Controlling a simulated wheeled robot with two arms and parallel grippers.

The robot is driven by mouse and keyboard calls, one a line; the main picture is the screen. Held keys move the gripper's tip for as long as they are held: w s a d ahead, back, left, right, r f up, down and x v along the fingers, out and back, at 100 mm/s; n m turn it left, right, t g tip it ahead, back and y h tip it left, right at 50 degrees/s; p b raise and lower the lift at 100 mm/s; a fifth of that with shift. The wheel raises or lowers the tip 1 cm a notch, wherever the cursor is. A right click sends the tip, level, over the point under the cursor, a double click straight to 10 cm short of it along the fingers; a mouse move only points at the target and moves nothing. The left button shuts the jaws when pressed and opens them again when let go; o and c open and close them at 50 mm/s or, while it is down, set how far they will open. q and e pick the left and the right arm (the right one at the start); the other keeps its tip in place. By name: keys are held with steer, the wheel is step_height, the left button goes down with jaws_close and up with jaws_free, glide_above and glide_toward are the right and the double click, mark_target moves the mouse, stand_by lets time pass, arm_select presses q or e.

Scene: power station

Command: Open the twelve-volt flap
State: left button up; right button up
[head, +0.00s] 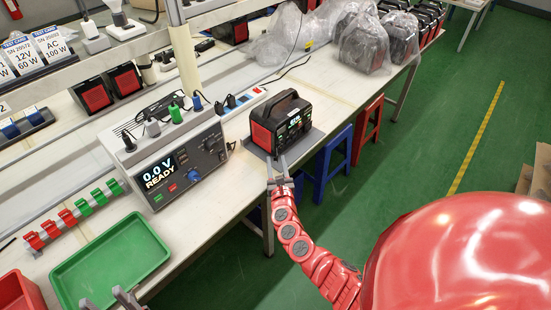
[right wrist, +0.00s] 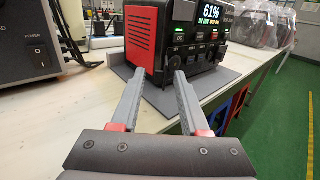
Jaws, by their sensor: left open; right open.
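The black and red power station (head: 281,121) stands on a grey mat (head: 311,139) at the bench's front edge; it also shows in the right wrist view (right wrist: 150,38). Its lit display (right wrist: 212,13) reads 61%, with knobs and sockets on the panel below. I cannot make out which part is the twelve-volt flap. My right gripper (head: 277,163) is open and empty, just in front of the station's lower corner; its fingers (right wrist: 178,82) show apart in the right wrist view. My left gripper (head: 124,295) is open beside the green tray, only its tips in view.
A tester box (head: 180,160) reading 0.0 V READY stands left of the station. A green tray (head: 77,277) lies at the bench's front left. Bagged units (head: 365,42) stand farther back. Blue (head: 333,160) and red (head: 368,128) stools stand beside the bench.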

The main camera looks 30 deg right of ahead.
steer(key=b+v, duration=0.1)
steer(key=v, duration=1.4)
steer(key=shift+s+a, duration=0.1)
steer(key=shift+a, duration=0.05)
